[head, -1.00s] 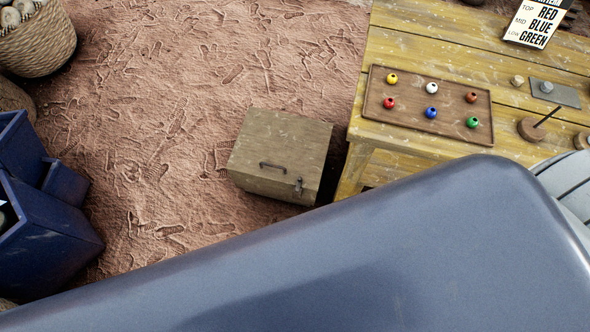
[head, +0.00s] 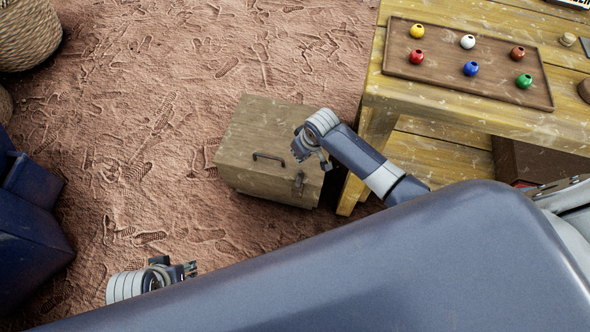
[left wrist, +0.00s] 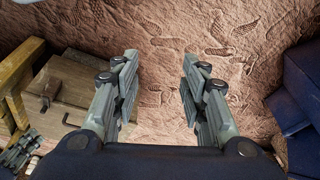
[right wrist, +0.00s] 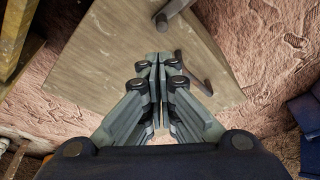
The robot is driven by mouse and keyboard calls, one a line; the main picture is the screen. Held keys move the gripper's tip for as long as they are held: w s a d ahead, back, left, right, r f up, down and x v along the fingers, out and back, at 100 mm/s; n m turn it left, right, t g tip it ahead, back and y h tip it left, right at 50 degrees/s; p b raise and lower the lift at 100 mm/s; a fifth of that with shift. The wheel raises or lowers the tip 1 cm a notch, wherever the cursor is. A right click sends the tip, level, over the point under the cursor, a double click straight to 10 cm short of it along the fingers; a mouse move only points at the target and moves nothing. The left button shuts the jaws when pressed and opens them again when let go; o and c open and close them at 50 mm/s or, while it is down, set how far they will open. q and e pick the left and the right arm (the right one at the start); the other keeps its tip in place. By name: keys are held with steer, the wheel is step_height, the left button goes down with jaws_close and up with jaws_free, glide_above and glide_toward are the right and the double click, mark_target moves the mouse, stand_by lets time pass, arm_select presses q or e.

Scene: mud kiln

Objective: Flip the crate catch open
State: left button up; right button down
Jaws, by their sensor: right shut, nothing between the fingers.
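The wooden crate (head: 262,125) sits on the ground left of the table. My right gripper (head: 309,158) is shut and empty, above the crate's right part near the catch. My left gripper (head: 190,268) is open and empty, low and left of the crate. The left wrist view shows its parted fingers (left wrist: 158,75) and the crate (left wrist: 85,85).
The yellow wooden table (head: 450,118) stands close to the crate's right side, with a tray (head: 400,68) of coloured beads. Blue bins (head: 30,235) stand at the left, and a woven basket (head: 28,35) is at the back left. Sandy ground between is clear.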

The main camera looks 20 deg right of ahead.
mark_target(299, 178)
arm_select(q)
steer(key=shift+b+v, duration=0.95)
steer(key=shift+v, duration=1.3)
arm_select(e)
steer(key=shift+w+a+r+n, duration=0.15)
steer(key=shift+w+a+r, duration=0.15)
steer(key=shift+r, duration=0.2)
steer(key=shift+w+a+r+n, duration=0.15)
steer(key=shift+w+r, duration=0.15)
steer(key=shift+r, duration=0.25)
steer(key=shift+w+a+r+n, duration=0.1)
steer(key=shift+w+a+r, duration=0.2)
steer(key=shift+r, duration=0.2)
arm_select(q)
steer(key=shift+s+a, duration=0.1)
